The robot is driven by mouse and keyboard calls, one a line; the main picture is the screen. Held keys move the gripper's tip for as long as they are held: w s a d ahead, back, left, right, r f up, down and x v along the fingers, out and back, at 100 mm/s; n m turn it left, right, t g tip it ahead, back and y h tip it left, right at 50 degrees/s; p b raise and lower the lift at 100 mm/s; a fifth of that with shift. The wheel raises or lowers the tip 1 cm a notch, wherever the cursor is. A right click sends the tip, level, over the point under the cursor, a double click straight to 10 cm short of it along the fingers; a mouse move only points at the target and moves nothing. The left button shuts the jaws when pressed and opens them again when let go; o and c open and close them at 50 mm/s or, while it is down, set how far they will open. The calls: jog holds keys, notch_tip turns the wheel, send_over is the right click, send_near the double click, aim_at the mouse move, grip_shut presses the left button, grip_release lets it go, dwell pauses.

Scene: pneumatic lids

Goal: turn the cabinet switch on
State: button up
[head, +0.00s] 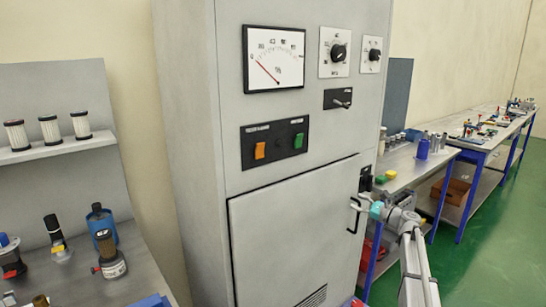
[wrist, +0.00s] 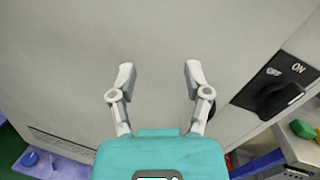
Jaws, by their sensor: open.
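The cabinet switch (wrist: 279,99) is a black rotary knob on a black plate marked OFF and ON, at the right of the wrist view. A white mark sits near the knob's right end; I cannot tell its exact setting. In the head view the switch (head: 366,180) is small, at the right edge of the grey cabinet (head: 190,120). My gripper (wrist: 159,76) is open and empty, its fingers spread in front of the plain cabinet door, left of the switch. In the head view my gripper (head: 367,204) is just below the switch, beside the door handle (head: 354,216).
A toggle lever (head: 342,99), orange button (head: 260,150), green button (head: 298,141) and gauge (head: 274,59) are higher on the cabinet. A workbench (head: 408,160) with yellow and green blocks stands close to its right. A dark part of the handle (wrist: 211,108) shows behind my right finger.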

jog(key=s+a+f+n+g+h+b, duration=0.45)
jog(key=s+a+f+n+g, duration=0.5)
jog(key=s+a+f, duration=0.65)
jog(key=s+f+n+g+h+b, duration=0.1)
jog(key=s+f+n+h, duration=0.25)
jog(key=s, duration=0.35)
jog(key=s+d+f+n+g+h+b, duration=0.1)
jog(key=s+f+n+h, duration=0.3)
jog(key=s, duration=0.3)
jog(key=s+f+n+g+h+b, duration=0.1)
jog(key=s+f+n+h, duration=0.1)
jog(key=s+f+n, duration=0.4)
notch_tip(320, 180, up, 21)
jog(key=m+p, duration=0.1)
jog(key=p, duration=1.8)
jog(key=shift+s+f, duration=0.2)
jog(key=shift+s, duration=0.25)
